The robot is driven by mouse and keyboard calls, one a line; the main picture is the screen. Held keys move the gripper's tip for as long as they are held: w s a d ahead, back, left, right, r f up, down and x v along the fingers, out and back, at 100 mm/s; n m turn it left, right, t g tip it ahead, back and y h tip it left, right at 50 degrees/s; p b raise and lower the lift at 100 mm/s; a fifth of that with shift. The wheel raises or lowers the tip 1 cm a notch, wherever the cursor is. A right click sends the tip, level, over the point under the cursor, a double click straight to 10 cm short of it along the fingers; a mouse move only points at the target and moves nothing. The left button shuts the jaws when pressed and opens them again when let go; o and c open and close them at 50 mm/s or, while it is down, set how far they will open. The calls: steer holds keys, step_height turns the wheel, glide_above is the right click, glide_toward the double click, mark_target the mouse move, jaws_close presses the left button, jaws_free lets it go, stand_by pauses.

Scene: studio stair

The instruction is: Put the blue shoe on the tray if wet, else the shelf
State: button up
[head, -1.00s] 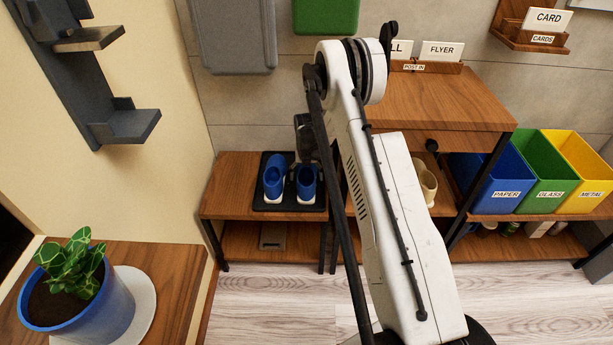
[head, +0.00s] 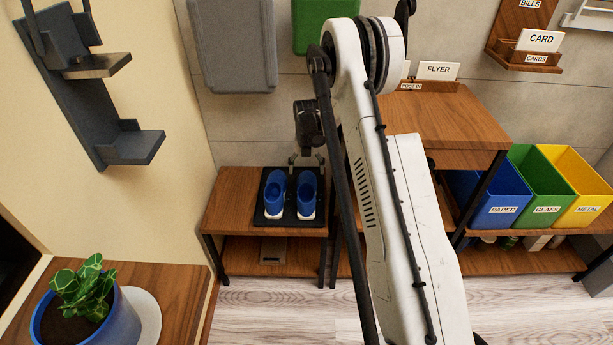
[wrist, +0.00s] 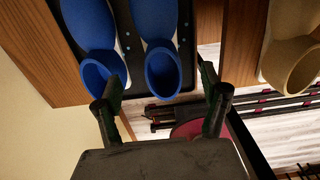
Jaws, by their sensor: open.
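A pair of blue shoes, left one (head: 276,192) and right one (head: 307,193), stands side by side on a black tray (head: 266,218) on a wooden rack (head: 232,205). The rack has a lower shelf (head: 240,252). The wrist view shows both shoes, left (wrist: 92,25) and right (wrist: 158,25), with small pale blue dots on the tray (wrist: 122,40) between them. My gripper (head: 306,160) is open and empty at the far end of the shoes, above them. In the wrist view its fingers (wrist: 161,95) are spread below the right shoe's opening.
A cream shoe (wrist: 288,62) stands on wood to the right. A flat grey-brown item lies on the lower shelf (head: 272,252). Paper, glass and metal bins (head: 545,205) stand right; a potted plant (head: 82,295) is front left. My arm hides part of the middle.

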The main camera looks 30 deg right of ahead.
steer(key=s+a+r+m+t, duration=0.1)
steer(key=s+a+r+m, duration=0.35)
steer(key=r, duration=0.55)
steer(key=s+a+r+m+t, duration=0.1)
steer(key=s+a+r+m, duration=0.35)
steer(key=r, duration=0.45)
steer(key=s+a+r+m+t, duration=0.1)
steer(key=s+a+r+m, duration=0.3)
steer(key=r, duration=0.6)
steer(key=s+a+r+m+t, duration=0.2)
steer(key=s+a+m, duration=0.2)
steer(key=s+m, duration=0.4)
steer(key=s+a+r+m+t, duration=0.1)
steer(key=s+a+m, duration=0.3)
steer(key=s+m, duration=0.5)
steer(key=s+t, duration=0.1)
steer(key=s, duration=0.6)
steer(key=shift+s+a+r, duration=0.2)
steer(key=shift+s+r, duration=0.05)
steer(key=shift+r, duration=0.15)
step_height(320, 180, up, 3)
steer(key=p, duration=0.3)
steer(key=shift+r, duration=0.2)
